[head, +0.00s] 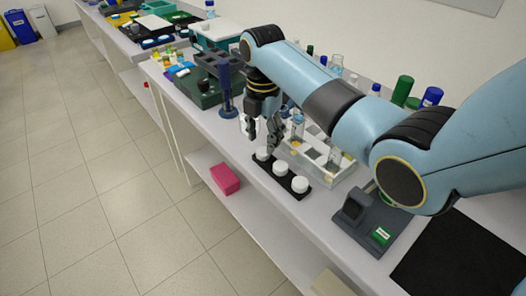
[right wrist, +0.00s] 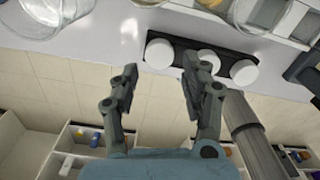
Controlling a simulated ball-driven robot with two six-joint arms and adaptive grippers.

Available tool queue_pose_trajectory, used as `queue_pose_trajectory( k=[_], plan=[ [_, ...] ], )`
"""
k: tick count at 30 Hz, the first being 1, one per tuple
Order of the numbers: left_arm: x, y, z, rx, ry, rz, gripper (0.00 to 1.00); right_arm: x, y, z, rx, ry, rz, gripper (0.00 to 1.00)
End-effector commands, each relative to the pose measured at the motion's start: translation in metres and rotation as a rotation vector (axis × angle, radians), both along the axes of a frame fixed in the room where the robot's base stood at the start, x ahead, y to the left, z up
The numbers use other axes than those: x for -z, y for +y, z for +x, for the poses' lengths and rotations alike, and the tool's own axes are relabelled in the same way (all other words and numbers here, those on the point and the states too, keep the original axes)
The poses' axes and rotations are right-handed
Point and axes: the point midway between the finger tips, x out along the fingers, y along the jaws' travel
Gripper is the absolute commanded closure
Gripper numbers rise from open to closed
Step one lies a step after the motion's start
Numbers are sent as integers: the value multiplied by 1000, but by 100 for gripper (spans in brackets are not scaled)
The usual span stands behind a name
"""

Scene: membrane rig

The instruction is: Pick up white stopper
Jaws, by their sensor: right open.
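Three white stoppers, a far one (head: 263,153), a middle one (head: 280,167) and a near one (head: 300,185), sit in a row on a black holder (head: 289,183) at the bench's front edge. In the right wrist view the stoppers (right wrist: 159,54) (right wrist: 208,62) (right wrist: 244,72) line the black holder (right wrist: 180,44). My right gripper (head: 263,143) is open and empty, pointing down by the far stopper. In the wrist view its fingertips (right wrist: 160,67) lie either side of the leftmost stopper; I cannot tell their height or any contact. My left gripper is not in view.
A clear rack (head: 318,170) with glassware stands right behind the holder. A dark green block (head: 198,88) with a blue post (head: 225,88) is further along the bench. A grey device (head: 372,220) stands nearer. A pink box (head: 225,179) lies on the lower shelf.

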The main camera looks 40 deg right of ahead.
Motion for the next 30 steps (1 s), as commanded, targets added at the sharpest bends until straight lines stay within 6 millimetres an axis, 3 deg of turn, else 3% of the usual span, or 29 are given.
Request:
queue_pose_trajectory(
  k=[5,9,15,21,30],
  plan=[
    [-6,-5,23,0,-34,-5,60,28,-2,1,0,3,1,54],
    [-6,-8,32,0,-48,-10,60,39,-2,1,0,0,1,54],
    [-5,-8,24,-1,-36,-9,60,39,-2,1,0,0,0,54],
    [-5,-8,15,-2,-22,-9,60,39,-2,1,0,0,0,79],
    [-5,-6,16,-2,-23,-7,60,38,-2,1,0,-1,0,80]
  ],
)
